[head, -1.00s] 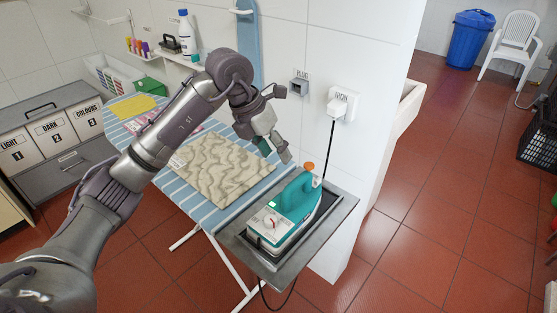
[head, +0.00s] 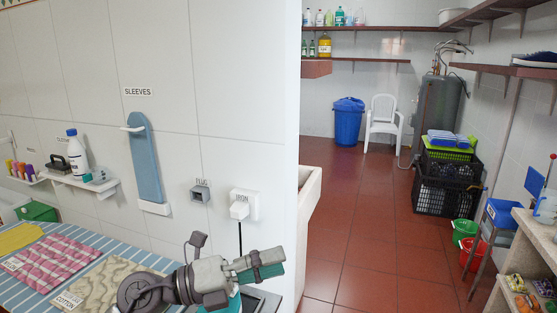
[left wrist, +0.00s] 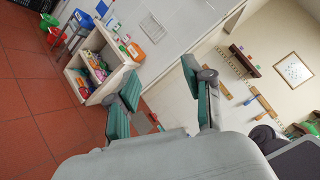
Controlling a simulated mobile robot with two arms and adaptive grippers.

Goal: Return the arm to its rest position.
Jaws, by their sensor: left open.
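My left gripper (head: 272,264) is at the bottom middle of the head view, pointing right, in front of the spot where the iron stands. It also shows in the left wrist view (left wrist: 160,78), with its two green-padded fingers spread and nothing between them. Only a small teal part of the iron (head: 235,302) shows below the gripper; the rest is hidden or cut off. The left forearm is mostly below the picture. My right gripper is in no view.
The ironing board (head: 62,280) with folded cloths lies at the lower left. The wall with the iron's plug (head: 240,209) and sleeve board (head: 146,165) stands behind it. A white basin (head: 308,200) is right of the wall corner.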

